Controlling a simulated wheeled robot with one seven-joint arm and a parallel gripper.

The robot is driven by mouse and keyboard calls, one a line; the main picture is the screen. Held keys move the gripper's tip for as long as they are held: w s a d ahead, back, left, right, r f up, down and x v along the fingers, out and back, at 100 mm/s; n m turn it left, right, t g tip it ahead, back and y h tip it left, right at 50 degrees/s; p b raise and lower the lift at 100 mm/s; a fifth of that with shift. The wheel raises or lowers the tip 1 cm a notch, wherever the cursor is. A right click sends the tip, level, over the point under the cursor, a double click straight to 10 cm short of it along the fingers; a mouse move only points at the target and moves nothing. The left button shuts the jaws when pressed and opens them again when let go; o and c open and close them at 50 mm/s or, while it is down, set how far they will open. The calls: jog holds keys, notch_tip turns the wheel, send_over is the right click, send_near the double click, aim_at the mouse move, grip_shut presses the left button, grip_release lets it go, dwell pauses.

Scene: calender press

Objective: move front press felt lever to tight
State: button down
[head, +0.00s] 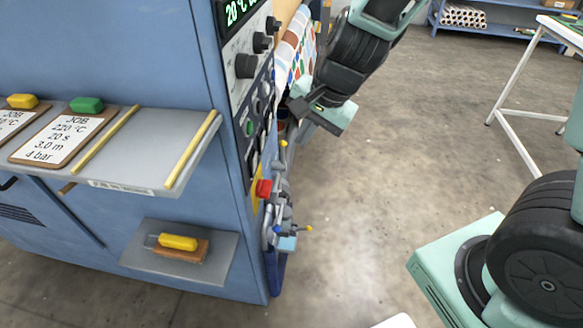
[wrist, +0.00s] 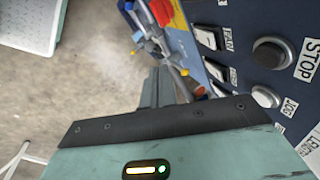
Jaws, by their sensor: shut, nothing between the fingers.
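On the side of the blue press are small grey levers with coloured knobs. One lever with a yellow knob (head: 284,143) stands up below the control panel. Lower down is a lever cluster with a yellow knob (head: 308,228) and a blue knob (head: 277,230). I cannot read which one is the front press felt lever or its tight mark. The levers also show in the wrist view, with a yellow knob (wrist: 185,72) near the fingertips. My gripper (head: 298,106) is shut and empty beside the panel, above the levers; its fingers (wrist: 160,82) point toward them in the wrist view.
The control panel (head: 246,100) has knobs, and a red stop button (head: 263,188) sits by the levers. A STOP button (wrist: 272,53) is close to my gripper. A shelf (head: 140,175) with clipboards juts from the press. Open floor (head: 370,200) lies right of it.

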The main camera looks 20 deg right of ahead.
jog(key=w+d+f+m+t+b, duration=0.1)
jog(key=w+d+f+m, duration=0.2)
jog(key=d+f, duration=0.1)
jog(key=shift+w+d+f+h+b, duration=0.2)
jog(key=shift+w+d+h+b, duration=0.1)
jog(key=shift+h+b, duration=0.1)
jog(key=shift+s, duration=0.1)
jog(key=w+a+f+b, duration=0.3)
jog(key=w+f+b, duration=0.1)
jog(key=w+f, duration=0.3)
jog(key=shift+a+f, duration=0.25)
jog(key=shift+f, duration=0.9)
jog(key=shift+r, duration=0.1)
